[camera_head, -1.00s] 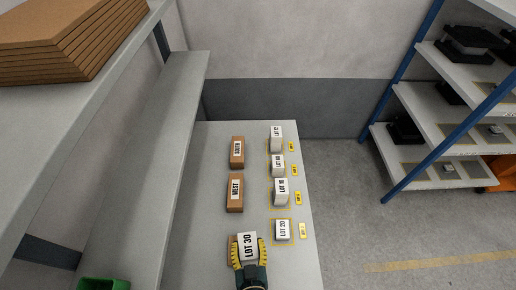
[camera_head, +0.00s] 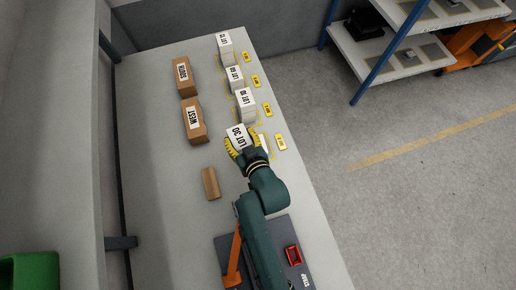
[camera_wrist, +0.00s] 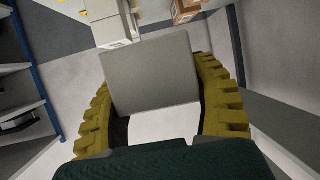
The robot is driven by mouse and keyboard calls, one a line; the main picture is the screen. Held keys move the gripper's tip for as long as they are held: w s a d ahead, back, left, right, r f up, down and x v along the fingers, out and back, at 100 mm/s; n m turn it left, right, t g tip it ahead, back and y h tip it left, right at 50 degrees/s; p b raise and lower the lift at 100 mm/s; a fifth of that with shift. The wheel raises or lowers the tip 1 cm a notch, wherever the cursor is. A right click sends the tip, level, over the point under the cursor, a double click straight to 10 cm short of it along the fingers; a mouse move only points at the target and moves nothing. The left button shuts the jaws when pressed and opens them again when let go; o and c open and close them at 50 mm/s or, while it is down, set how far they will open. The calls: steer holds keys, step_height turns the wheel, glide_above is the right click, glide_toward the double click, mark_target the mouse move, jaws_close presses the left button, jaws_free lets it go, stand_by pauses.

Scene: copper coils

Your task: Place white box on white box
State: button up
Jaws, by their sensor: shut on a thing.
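My gripper (camera_head: 243,148) is shut on the white box marked LOT 30 (camera_head: 238,135), with its yellow fingers at two sides. The held box fills the middle of the wrist view (camera_wrist: 150,70), between the fingers. It is at the near end of the row of white boxes, over or beside the white LOT 20 box (camera_head: 264,143). Only a sliver of that lower box shows; the held box and gripper hide the rest. I cannot tell whether the two touch. Other white boxes stand farther up the row (camera_head: 246,104), (camera_head: 234,78), (camera_head: 225,46).
Brown boxes marked SOUTH (camera_head: 183,77) and WEST (camera_head: 194,121) stand left of the row. A small brown block (camera_head: 210,184) lies nearer. Yellow tags (camera_head: 281,142) line the row's right. A red tray (camera_head: 292,255) is on a dark panel. A green bin (camera_head: 28,272) is lower left.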

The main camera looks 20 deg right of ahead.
steer(key=w+d+f+m+h+b, duration=0.1)
steer(key=d+f+b, duration=0.1)
steer(key=d+b, duration=0.3)
steer(key=shift+w+d+h+b, duration=0.3)
steer(key=shift+w+d+b, duration=0.1)
steer(key=shift+d, duration=0.55)
step_height(320, 180, down, 10)
steer(key=shift+r+b, duration=0.15)
steer(key=shift+b, duration=0.5)
steer(key=shift+f, duration=0.25)
steer(key=o, duration=1.2)
steer(key=shift+o, duration=0.2)
steer(key=shift+b, duration=0.3)
